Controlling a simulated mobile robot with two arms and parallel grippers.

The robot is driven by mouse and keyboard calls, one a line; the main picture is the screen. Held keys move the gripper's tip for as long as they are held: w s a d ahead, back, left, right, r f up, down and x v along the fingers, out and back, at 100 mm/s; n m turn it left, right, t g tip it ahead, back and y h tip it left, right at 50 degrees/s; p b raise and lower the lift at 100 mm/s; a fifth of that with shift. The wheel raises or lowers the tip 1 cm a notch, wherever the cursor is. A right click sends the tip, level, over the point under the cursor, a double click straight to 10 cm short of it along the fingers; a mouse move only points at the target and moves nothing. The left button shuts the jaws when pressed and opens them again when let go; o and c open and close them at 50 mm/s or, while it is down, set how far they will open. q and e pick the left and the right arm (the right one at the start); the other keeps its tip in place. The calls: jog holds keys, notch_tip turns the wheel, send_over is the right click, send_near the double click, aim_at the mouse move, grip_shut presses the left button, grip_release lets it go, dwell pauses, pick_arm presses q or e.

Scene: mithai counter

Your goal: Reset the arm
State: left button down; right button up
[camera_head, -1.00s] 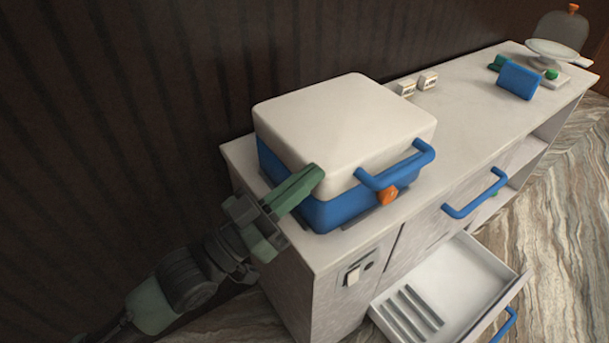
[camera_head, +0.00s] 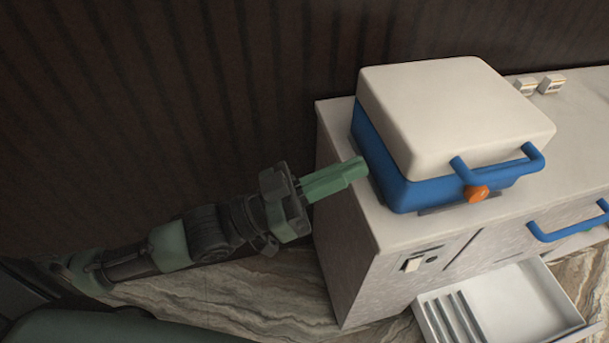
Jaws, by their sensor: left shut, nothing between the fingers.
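My left gripper (camera_head: 358,169) reaches in from the left on its dark and green arm. Its green fingers are shut with nothing between them. The fingertips are close to the left side of a blue box with a white lid (camera_head: 450,112), over the counter's left end. I cannot tell whether they touch the box. My right gripper is not in view.
The box has a blue front handle (camera_head: 510,166) and an orange latch (camera_head: 477,194). It stands on a pale counter (camera_head: 398,232). An open white drawer (camera_head: 520,300) juts out below. Two small white blocks (camera_head: 540,85) stand behind. A dark ribbed wall (camera_head: 150,110) runs along the back.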

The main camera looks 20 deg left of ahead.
pick_arm(q)
jog(key=s+a+p, duration=0.1)
jog(key=s+a, duration=0.3)
jog(key=a, duration=0.1)
jog(key=shift+a+r, duration=0.15)
jog(key=shift+r, duration=0.05)
